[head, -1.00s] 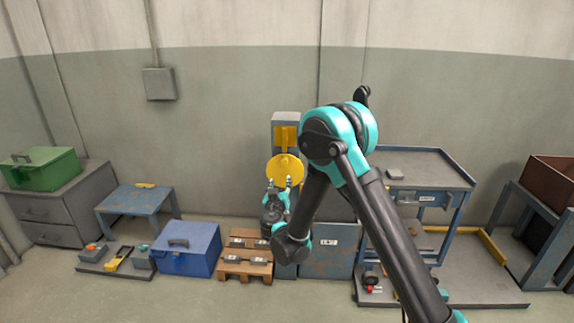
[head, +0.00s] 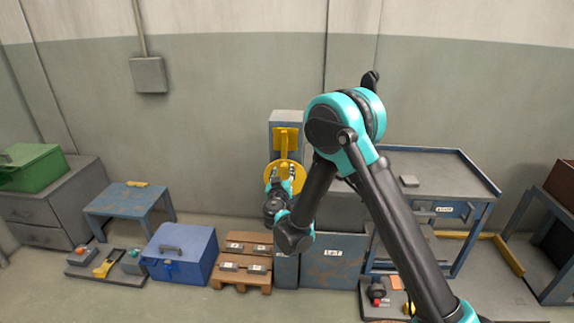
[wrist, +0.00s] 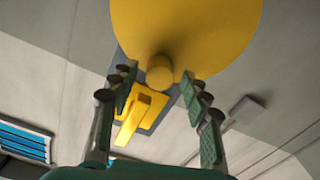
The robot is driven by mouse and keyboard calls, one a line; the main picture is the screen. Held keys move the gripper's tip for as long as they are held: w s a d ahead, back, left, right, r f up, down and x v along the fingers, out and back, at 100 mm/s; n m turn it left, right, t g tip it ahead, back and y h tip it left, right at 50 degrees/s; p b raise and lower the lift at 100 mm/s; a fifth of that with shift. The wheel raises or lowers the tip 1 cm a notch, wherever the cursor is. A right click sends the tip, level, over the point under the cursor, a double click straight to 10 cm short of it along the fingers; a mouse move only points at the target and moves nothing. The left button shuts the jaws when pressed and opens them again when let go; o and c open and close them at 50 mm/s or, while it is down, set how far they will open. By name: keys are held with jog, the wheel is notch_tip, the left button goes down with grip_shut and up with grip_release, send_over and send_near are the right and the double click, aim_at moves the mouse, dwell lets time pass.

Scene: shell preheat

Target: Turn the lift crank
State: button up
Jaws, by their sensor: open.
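The lift crank shows as a yellow disc (head: 296,171) on the front of a narrow grey-blue column (head: 287,116), below a yellow bracket (head: 281,137). In the wrist view the disc (wrist: 205,30) fills the top, with a round yellow knob (wrist: 159,73) standing out from its lower part. My gripper (head: 281,177) is in front of the disc and covers part of it in the head view. In the wrist view my gripper (wrist: 160,82) is open, its fingers on either side of the knob with gaps visible. I cannot tell whether anything touches.
A wooden pallet (head: 243,281) with metal blocks and a blue toolbox (head: 196,268) lie left of the column. A grey labelled box (head: 330,272) stands right of it. A workbench (head: 440,172) is further right. Open floor (head: 190,308) lies in front.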

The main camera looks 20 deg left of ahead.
jog(key=shift+w+a, duration=0.1)
jog(key=shift+w, duration=0.35)
grip_shut()
